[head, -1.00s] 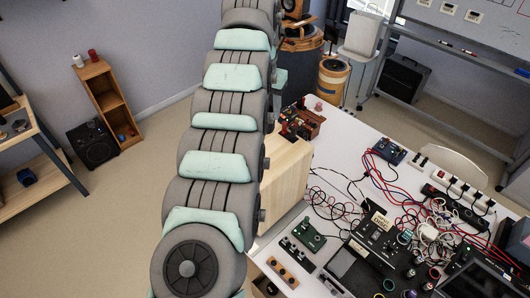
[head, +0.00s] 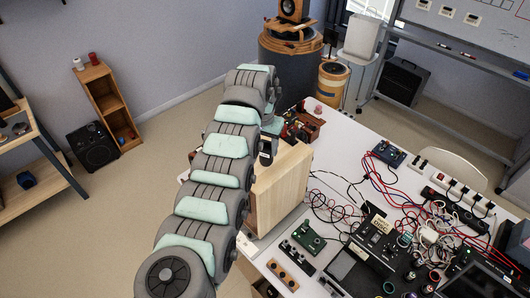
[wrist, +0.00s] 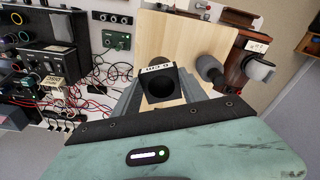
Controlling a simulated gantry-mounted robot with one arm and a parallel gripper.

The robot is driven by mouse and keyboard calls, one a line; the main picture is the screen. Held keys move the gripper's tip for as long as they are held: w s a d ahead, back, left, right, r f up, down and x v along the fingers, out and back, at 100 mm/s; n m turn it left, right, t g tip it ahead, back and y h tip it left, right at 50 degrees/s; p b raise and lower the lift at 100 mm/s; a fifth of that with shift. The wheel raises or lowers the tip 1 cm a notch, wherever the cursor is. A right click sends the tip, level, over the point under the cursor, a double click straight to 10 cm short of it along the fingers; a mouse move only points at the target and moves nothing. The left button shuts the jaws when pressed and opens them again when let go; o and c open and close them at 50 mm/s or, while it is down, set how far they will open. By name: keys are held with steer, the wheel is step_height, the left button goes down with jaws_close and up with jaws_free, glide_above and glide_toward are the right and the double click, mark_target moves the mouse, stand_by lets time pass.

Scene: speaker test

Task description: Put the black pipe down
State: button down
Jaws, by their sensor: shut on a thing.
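The black pipe (wrist: 161,86) shows in the wrist view as a short black piece with a round dark opening and a pale marked strip along its upper edge. My gripper (wrist: 163,92) is shut on it, with a grey finger at either side. Behind it in that view is the pale wooden box (wrist: 185,35). In the head view my arm bends down toward the wooden box (head: 280,190), at the table's left end. My gripper is mostly hidden there by the arm, and I cannot tell whether the pipe touches the box.
The white table (head: 345,137) holds tangled cables (head: 335,205), a green circuit board (head: 308,238) and black equipment (head: 385,235) right of the box. A red-brown wooden item (head: 305,124) sits behind the box. A grey cylinder (wrist: 208,67) is close right of the pipe.

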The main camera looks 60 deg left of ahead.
step_height(320, 180, down, 4)
steer(key=shift+f+p, duration=0.1)
steer(key=shift+p, duration=0.45)
steer(key=c, duration=0.6)
jaws_free()
steer(key=shift+r, duration=0.2)
steer(key=r+b, duration=0.1)
steer(key=r, duration=0.2)
steer(key=r+b, duration=0.1)
steer(key=r, duration=0.3)
steer(key=s+r+b, duration=0.1)
steer(key=r, duration=0.2)
steer(key=shift+d+r+b, duration=0.3)
steer(key=shift+r+b, duration=0.1)
steer(key=shift+d+r, duration=0.15)
steer(key=shift+r, duration=0.3)
